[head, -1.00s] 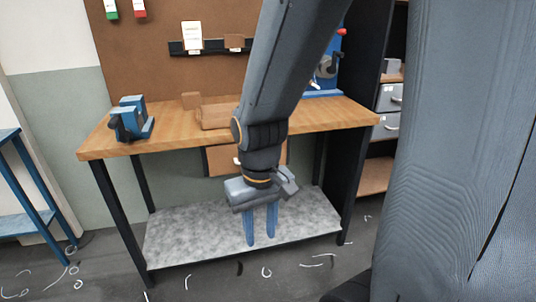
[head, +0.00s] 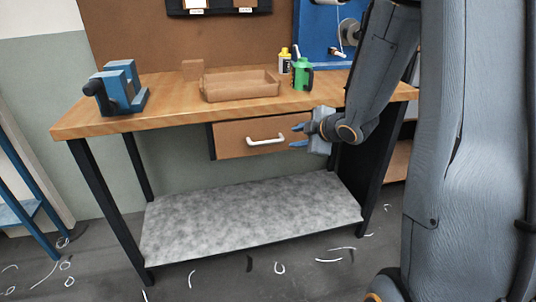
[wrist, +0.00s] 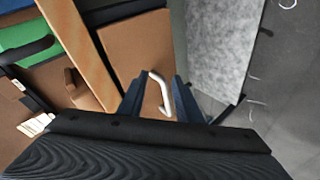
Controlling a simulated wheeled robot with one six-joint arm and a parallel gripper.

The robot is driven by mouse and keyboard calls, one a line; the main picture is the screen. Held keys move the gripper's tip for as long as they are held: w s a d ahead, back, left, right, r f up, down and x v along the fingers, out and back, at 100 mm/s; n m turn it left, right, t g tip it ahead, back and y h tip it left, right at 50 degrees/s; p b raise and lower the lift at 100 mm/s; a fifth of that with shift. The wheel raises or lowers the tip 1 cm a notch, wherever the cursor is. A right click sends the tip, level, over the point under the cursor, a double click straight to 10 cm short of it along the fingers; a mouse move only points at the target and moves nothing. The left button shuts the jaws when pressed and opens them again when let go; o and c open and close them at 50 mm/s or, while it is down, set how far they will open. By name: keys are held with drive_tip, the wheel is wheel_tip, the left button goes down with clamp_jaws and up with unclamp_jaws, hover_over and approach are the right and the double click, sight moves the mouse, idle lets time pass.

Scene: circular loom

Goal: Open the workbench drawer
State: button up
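The workbench drawer (head: 235,140) hangs under the wooden top and looks shut. It has a brown front with a white bar handle (head: 266,140) at its middle. My gripper (head: 297,136) is to the right of the handle in the head view, its blue fingers pointing left towards it. In the wrist view the drawer front (wrist: 140,48) fills the upper middle. The handle (wrist: 160,92) shows there between the two spread fingers (wrist: 155,97). The gripper is open and holds nothing. I cannot tell whether a finger touches the handle.
A grey lower shelf (head: 250,217) is empty. The floor in front has scattered pale scraps.

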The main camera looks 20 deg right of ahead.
sight(272, 143)
drive_tip(key=w+a+f+n+y+b, duration=0.1)
drive_tip(key=a+n+y, duration=0.1)
drive_tip(key=n+y, duration=0.1)
drive_tip(key=w+a+f+n+y+b, duration=0.1)
drive_tip(key=w+a+n+y+b, duration=0.1)
drive_tip(key=a+n+y, duration=0.1)
drive_tip(key=w+a+f+n+y+b, duration=0.1)
drive_tip(key=a+n+y+b, duration=0.1)
drive_tip(key=a+n, duration=0.1)
drive_tip(key=shift+w+f+n+y, duration=0.35)
drive_tip(key=shift+w+n+y, duration=0.05)
drive_tip(key=shift+n, duration=0.1)
clamp_jaws()
